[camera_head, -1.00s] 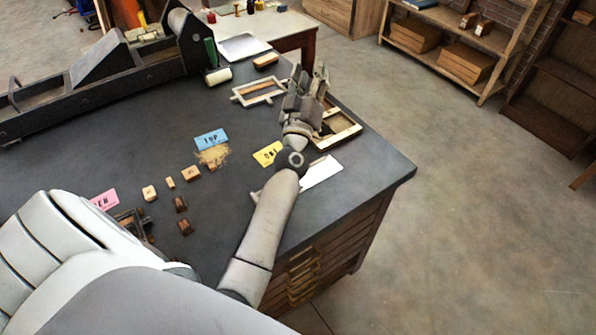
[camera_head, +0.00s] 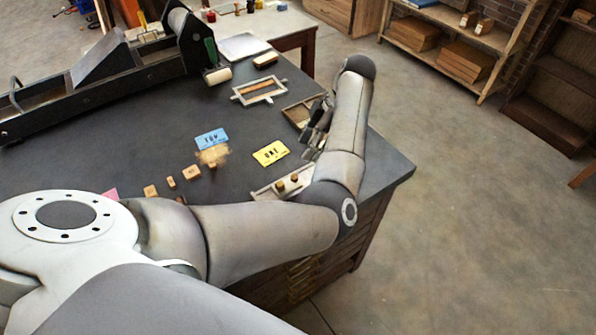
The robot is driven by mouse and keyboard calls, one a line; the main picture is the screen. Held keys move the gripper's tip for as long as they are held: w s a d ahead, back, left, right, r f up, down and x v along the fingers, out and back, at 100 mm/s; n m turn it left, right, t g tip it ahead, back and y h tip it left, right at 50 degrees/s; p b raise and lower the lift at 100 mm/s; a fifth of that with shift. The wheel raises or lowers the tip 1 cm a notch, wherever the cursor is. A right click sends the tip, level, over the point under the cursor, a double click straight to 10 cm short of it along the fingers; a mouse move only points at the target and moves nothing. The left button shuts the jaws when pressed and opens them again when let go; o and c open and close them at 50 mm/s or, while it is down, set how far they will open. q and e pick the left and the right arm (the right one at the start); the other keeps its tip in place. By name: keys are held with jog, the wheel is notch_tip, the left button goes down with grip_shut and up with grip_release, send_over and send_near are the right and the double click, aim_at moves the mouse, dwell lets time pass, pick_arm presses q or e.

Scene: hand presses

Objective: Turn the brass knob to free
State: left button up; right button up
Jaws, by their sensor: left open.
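Two small brass-coloured knobs, a nearer one (camera_head: 280,186) and a farther one (camera_head: 294,178), stand on a pale narrow plate or tray (camera_head: 262,193) by the table's front right edge. I cannot tell which is the task's knob or how it is turned; my arm covers part of the plate. My left gripper (camera_head: 314,133) hangs beyond the knobs, beside a shallow wooden tray (camera_head: 292,112), apart from the knobs. It is open and appears empty, its fingers partly hidden by my forearm. My right gripper is not in view.
A yellow card (camera_head: 271,153) and a blue card (camera_head: 212,138) lie left of the gripper, with small wooden blocks (camera_head: 191,173) nearby. A pale frame (camera_head: 259,90) lies farther back. A long dark press (camera_head: 95,85) fills the back left. The dark tabletop (camera_head: 130,150) is clear in its middle.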

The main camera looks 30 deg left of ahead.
aim_at(295, 176)
pick_arm(q)
jog(key=b+x, duration=0.2)
jog(key=x, duration=0.1)
jog(key=b+x, duration=0.2)
jog(key=x, duration=0.2)
jog(key=b+x, duration=0.1)
jog(key=x, duration=0.2)
jog(key=shift+s+d+f+b, duration=0.15)
jog(key=shift+s+f+b, duration=0.05)
jog(key=shift+f+b, duration=0.2)
grip_shut()
